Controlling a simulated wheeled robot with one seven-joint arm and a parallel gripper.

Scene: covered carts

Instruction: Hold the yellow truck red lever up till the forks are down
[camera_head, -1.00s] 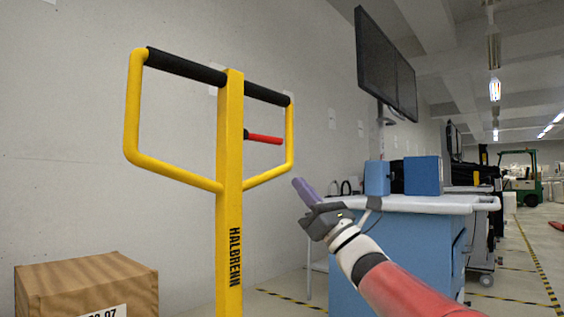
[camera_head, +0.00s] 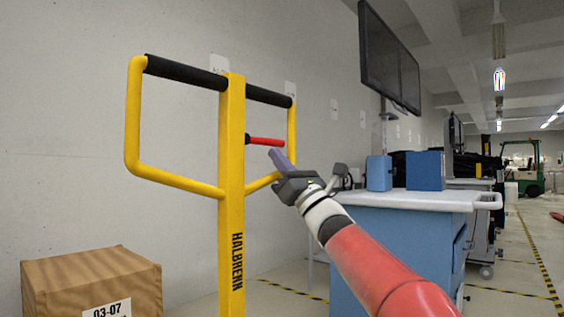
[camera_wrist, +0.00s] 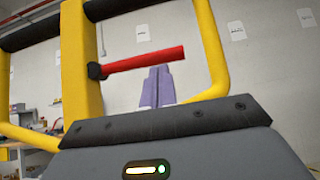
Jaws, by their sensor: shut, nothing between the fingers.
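The yellow truck handle (camera_head: 231,190) stands upright at the centre left, a yellow loop with black grips. Its red lever (camera_head: 265,141) sticks out to the right from the post, inside the loop, roughly level. My gripper (camera_head: 275,154), with purple fingers, is shut and empty just below the lever's outer part. In the wrist view the red lever (camera_wrist: 145,60) runs across above the fingertips (camera_wrist: 157,70), which are close under it. I cannot tell whether they touch it. The forks are not in view.
A cardboard box (camera_head: 92,285) stands at the lower left. A blue cabinet with a white top (camera_head: 400,201) is behind my arm, with dark screens (camera_head: 388,60) on the wall above. A green forklift (camera_head: 527,170) is far right.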

